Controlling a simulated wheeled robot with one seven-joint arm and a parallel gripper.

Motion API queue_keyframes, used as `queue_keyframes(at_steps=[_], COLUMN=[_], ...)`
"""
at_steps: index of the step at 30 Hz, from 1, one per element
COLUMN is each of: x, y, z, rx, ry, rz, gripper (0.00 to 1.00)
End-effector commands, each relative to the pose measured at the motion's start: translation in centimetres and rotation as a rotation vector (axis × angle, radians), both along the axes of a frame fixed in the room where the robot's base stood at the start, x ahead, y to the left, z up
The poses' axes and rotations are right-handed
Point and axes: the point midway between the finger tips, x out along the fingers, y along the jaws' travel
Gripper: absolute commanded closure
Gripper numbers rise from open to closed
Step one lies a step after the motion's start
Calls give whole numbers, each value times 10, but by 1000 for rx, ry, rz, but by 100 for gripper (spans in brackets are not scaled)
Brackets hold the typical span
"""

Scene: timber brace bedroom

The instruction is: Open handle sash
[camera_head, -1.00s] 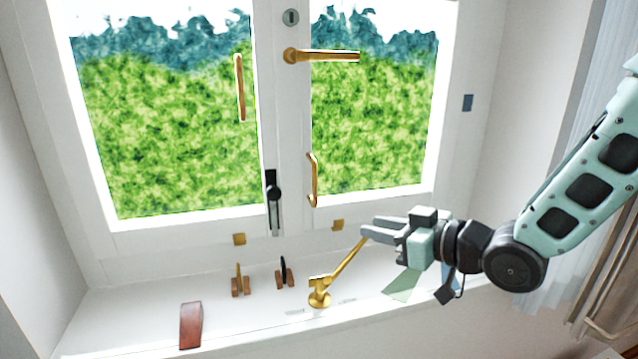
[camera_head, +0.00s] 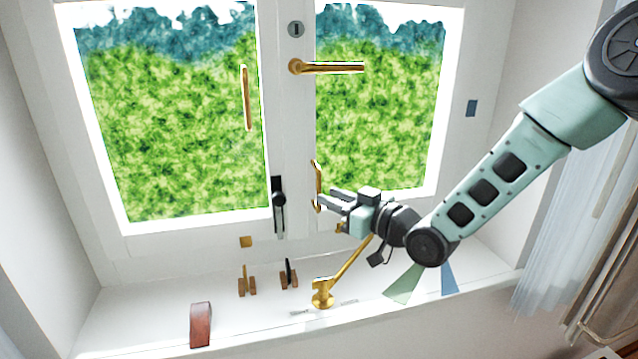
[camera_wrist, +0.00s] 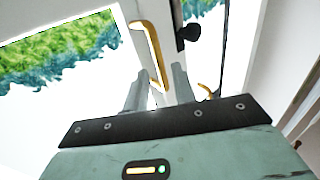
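The right sash (camera_head: 425,188) is a white frame around a glass pane, and it looks shut against the middle post. A vertical brass pull handle (camera_head: 318,178) is on its lower left side; it also shows in the wrist view (camera_wrist: 149,42). My gripper (camera_head: 324,199) is at the handle's lower end. In the wrist view my two fingers (camera_wrist: 158,78) are apart, with the handle's lower end showing between their tips. I cannot tell whether they touch it. A horizontal brass lever (camera_head: 335,68) is higher up on the middle post.
A brass stay (camera_head: 350,265) slants up from the sill under my gripper. A black bolt (camera_head: 279,200) is on the post left of the handle. The left sash has its own brass handle (camera_head: 246,98). Small wooden blocks (camera_head: 247,286) and a red-brown wedge (camera_head: 201,325) sit on the sill.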

Motion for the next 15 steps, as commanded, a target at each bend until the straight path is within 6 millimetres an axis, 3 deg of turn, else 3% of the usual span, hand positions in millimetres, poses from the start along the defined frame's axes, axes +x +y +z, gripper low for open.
queue_keyframes(at_steps=[6,15], x=[21,29], y=[25,35], z=[2,0], rx=[1,-1], ry=[1,1], rz=[0,0], gripper=[74,74])
